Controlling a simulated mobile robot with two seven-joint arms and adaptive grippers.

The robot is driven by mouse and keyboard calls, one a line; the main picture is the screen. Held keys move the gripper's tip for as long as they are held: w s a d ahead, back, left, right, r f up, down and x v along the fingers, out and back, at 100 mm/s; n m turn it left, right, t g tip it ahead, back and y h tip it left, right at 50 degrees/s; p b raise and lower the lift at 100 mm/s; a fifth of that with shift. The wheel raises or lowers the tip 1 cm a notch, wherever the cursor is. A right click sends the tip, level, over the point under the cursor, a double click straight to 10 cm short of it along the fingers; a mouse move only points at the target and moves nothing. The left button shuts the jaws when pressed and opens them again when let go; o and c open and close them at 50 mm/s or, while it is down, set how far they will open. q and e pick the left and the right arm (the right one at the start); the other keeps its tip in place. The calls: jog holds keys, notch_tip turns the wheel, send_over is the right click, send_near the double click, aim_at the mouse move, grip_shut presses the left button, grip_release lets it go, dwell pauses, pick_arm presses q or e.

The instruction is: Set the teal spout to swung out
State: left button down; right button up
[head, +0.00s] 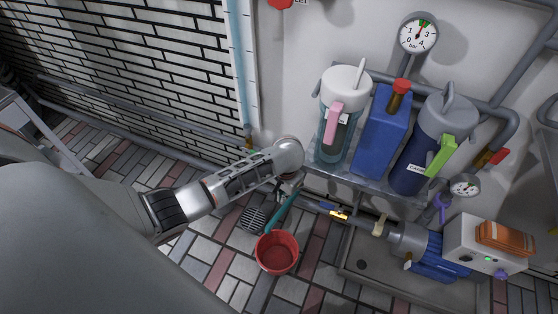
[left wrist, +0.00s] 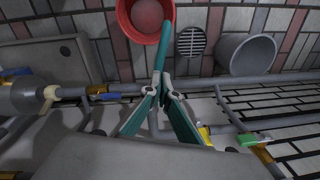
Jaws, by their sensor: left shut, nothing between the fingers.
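The teal spout (head: 281,214) is a thin bar low by the wall pipe in the head view. In the left wrist view the spout (left wrist: 163,44) runs from my fingertips up to the red bucket's rim (left wrist: 122,20). My left gripper (head: 289,188) is shut and empty by the spout's pipe end; its fingertips (left wrist: 162,78) overlap the spout there. I cannot tell whether they touch it. The spout's pivot is hidden behind the gripper. My right gripper is not in view.
A floor drain (head: 253,217) lies left of the spout, and a grey bucket (left wrist: 246,54) lies beyond it. Filter canisters (head: 345,90) stand above on a shelf.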

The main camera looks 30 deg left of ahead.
pick_arm(q)
jog(key=s+a+t+h+b, duration=0.2)
jog(key=a+h, duration=0.1)
jog(key=a, duration=0.3)
jog(key=s+a+t+h+b, duration=0.1)
jog(key=s+a+h, duration=0.1)
jog(key=a, duration=0.3)
jog(key=b, duration=0.4)
send_near(284, 209)
jog(key=a+f, duration=0.4)
jog(key=f, duration=0.2)
jog(key=d, duration=0.3)
jog(key=shift+s+d+f+m, duration=0.1)
jog(key=shift+d+f+m, duration=0.2)
jog(key=shift+d+f, duration=0.1)
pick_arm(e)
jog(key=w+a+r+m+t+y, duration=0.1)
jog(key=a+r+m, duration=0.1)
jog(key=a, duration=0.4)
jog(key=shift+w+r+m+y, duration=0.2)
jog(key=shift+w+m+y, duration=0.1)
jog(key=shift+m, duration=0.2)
pick_arm(q)
jog(key=shift+r, duration=0.1)
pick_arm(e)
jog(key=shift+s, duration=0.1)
